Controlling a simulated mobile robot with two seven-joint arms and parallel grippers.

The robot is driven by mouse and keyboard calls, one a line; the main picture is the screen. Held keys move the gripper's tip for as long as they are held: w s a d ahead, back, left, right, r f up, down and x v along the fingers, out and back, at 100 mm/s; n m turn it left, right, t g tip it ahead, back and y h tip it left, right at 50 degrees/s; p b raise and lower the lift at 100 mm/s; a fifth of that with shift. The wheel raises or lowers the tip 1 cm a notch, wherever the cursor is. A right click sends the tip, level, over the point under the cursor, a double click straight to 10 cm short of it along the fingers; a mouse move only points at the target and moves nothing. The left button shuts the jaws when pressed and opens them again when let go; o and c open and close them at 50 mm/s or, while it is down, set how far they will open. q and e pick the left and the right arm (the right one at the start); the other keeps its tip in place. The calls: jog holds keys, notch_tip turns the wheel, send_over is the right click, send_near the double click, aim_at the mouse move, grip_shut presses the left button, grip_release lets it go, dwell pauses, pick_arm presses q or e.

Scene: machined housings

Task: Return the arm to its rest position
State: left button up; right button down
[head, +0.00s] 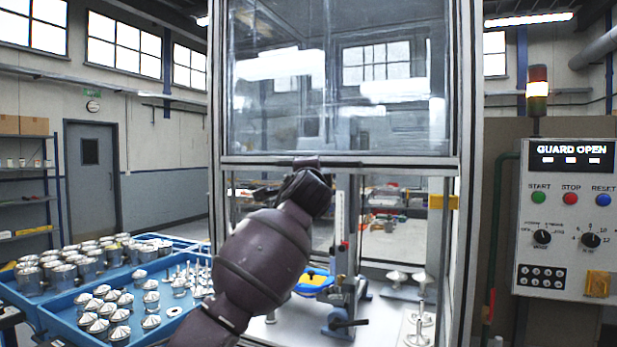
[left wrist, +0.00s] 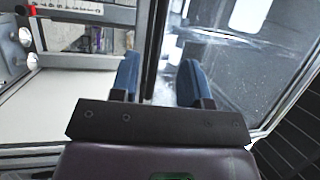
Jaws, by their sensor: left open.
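My left arm rises from the bottom of the head view in front of the guarded cabinet (head: 466,200). Its dark wrist is just below the lower rail of the clear guard (head: 385,120), which is raised. The fingers are hidden behind the wrist there, and I cannot tell whether they touch the rail. In the left wrist view my left gripper (left wrist: 160,75) has its two blue fingers apart, with nothing held between them. A frame bar and clear panel show beyond them. My right gripper is in neither view.
Inside the cabinet stand a press-like fixture (head: 343,265), a blue-and-yellow part (head: 313,283) and metal cones (head: 418,318). Blue trays (head: 62,318) of metal parts are at left. A control panel (head: 570,220) reading GUARD OPEN is at right.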

pick_arm(q)
jog(key=shift+s, duration=0.4)
